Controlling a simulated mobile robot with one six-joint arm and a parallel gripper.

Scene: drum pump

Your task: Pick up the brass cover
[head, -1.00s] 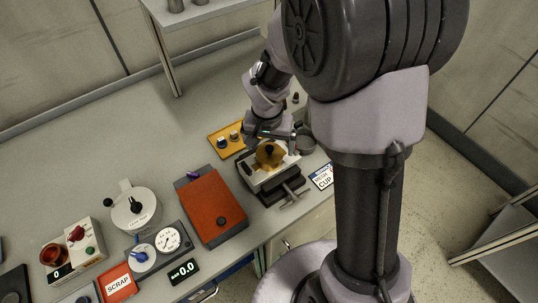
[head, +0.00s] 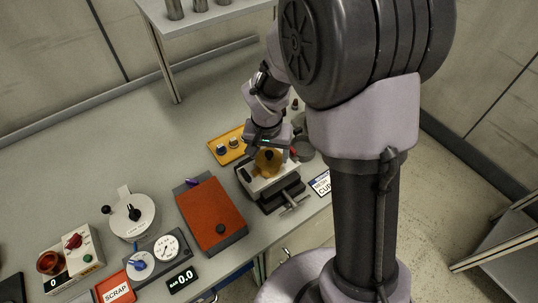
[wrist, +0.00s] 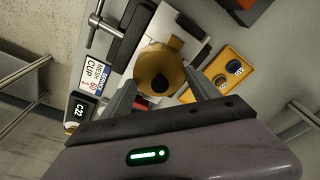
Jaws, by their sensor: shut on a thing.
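The brass cover (head: 267,164) is a round golden piece with a dark hole or knob at its middle and a lug on one side. It sits at the pale block (head: 252,183) held in the dark vise (head: 272,200). In the wrist view the cover (wrist: 152,62) lies between the two grey fingers of my gripper (wrist: 160,84), one on each side. My gripper (head: 268,150) is shut on the cover from above. The exact finger contact and the cover's underside are hidden.
A yellow tray (head: 218,155) with small knobbed parts lies behind the vise. A grey round cup (head: 304,149) stands close to its right. A red-orange board (head: 207,216) is to its left, with a gauge (head: 167,246) beyond. The back left bench is clear.

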